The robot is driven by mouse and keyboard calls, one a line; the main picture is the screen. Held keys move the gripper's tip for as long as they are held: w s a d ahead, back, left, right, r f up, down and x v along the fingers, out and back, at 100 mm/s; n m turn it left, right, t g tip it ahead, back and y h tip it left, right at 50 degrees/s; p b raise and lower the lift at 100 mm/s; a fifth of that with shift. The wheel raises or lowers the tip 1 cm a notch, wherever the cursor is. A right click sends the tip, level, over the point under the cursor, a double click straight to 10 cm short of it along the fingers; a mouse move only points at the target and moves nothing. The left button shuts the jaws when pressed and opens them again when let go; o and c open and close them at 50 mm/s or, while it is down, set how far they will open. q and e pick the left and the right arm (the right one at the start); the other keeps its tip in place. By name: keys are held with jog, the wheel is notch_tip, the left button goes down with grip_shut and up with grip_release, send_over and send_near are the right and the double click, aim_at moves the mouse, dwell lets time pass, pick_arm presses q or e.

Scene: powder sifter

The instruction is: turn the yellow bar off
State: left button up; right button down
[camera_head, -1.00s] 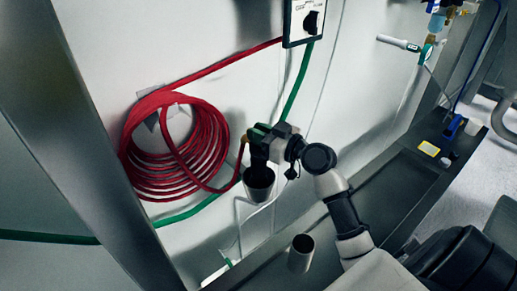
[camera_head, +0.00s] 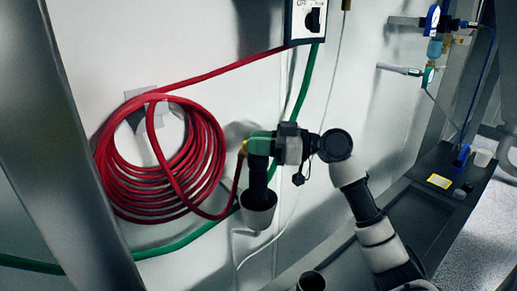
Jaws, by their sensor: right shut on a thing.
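My right gripper (camera_head: 268,146) reaches in from the lower right, in front of the white wall, right of the red hose coil. It is shut on a green-bodied fitting (camera_head: 259,142) with a brass-yellow end where the red hose joins. A black tube with a pale cup-like end (camera_head: 258,208) hangs below the fitting. The jaws themselves are partly hidden. I cannot pick out the yellow bar for sure; a small brass-yellow part (camera_head: 461,40) sits among blue fittings at the upper right, well apart from my gripper. My left gripper is not in view.
The red hose coil (camera_head: 205,165) hangs on the wall, with a strand up to a switch box (camera_head: 305,20) with a black knob. A green hose (camera_head: 190,238) runs low behind. A dark ledge (camera_head: 420,215) lies at the right. A metal post (camera_head: 75,150) stands at left.

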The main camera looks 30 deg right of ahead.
jog(key=shift+n+g+y+b, duration=1)
jog(key=shift+n+g+b, duration=0.1)
jog(key=shift+g+b, duration=0.35)
dwell(1.0)
jog(key=c, duration=1.1)
grip_release()
jog(key=shift+o, duration=0.2)
jog(key=b+v, duration=0.3)
jog(key=v, duration=0.8)
jog(key=shift+o, duration=0.4)
jog(key=shift+a, duration=0.1)
